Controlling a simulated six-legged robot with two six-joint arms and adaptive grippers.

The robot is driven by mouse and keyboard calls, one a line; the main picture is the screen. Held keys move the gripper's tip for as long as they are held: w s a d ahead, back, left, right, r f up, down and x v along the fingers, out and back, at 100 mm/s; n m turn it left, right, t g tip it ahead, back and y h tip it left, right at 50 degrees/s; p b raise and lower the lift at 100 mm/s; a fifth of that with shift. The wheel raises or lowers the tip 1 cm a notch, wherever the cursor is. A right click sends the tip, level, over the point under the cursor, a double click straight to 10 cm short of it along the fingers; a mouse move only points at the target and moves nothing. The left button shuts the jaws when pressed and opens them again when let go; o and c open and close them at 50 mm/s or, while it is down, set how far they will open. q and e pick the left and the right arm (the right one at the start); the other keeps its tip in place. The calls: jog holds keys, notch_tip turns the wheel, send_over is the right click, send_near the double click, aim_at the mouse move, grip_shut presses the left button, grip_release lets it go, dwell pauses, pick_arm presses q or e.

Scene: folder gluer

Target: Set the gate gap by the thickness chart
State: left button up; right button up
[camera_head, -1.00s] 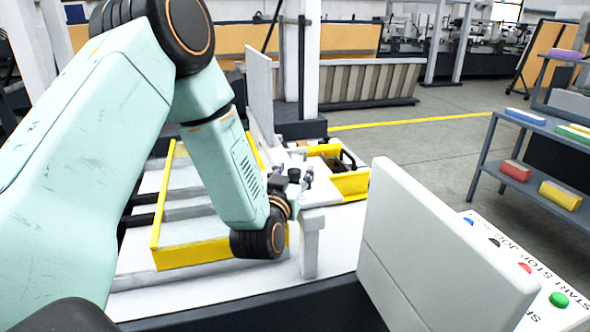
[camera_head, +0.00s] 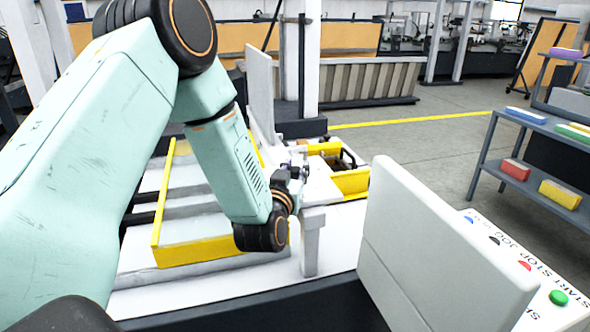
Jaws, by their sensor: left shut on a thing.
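My left arm comes in from the left, and its gripper (camera_head: 298,170) is small and partly hidden by its own wrist. It is shut on a small dark knob at the top of the white gate post (camera_head: 312,240), and the jaws cover most of that knob. The gate's gap cannot be made out from here. No chart writing is readable; a white upright panel (camera_head: 425,235) stands at front right and another thin one (camera_head: 261,95) behind the gate. My right gripper is not in view.
The feed bed has yellow side rails (camera_head: 205,250). A yellow-sided tray (camera_head: 350,182) lies behind the gate. A control panel with buttons (camera_head: 545,285) is at lower right. Shelves with coloured blocks (camera_head: 535,180) stand at right, with open floor before them.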

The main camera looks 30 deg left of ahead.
pick_arm(q)
jog(key=shift+y, duration=0.3)
grip_shut()
jog(key=shift+n+g+y+b, duration=0.3)
jog(key=shift+n+y+b, duration=0.1)
jog(key=shift+n, duration=0.1)
jog(key=shift+y, duration=0.3)
jog(key=shift+n+g+y, duration=0.3)
jog(key=shift+n, duration=0.1)
jog(key=o, duration=0.6)
grip_release()
jog(key=o, duration=0.4)
jog(key=shift+s+r, duration=0.15)
jog(key=shift+o, duration=0.3)
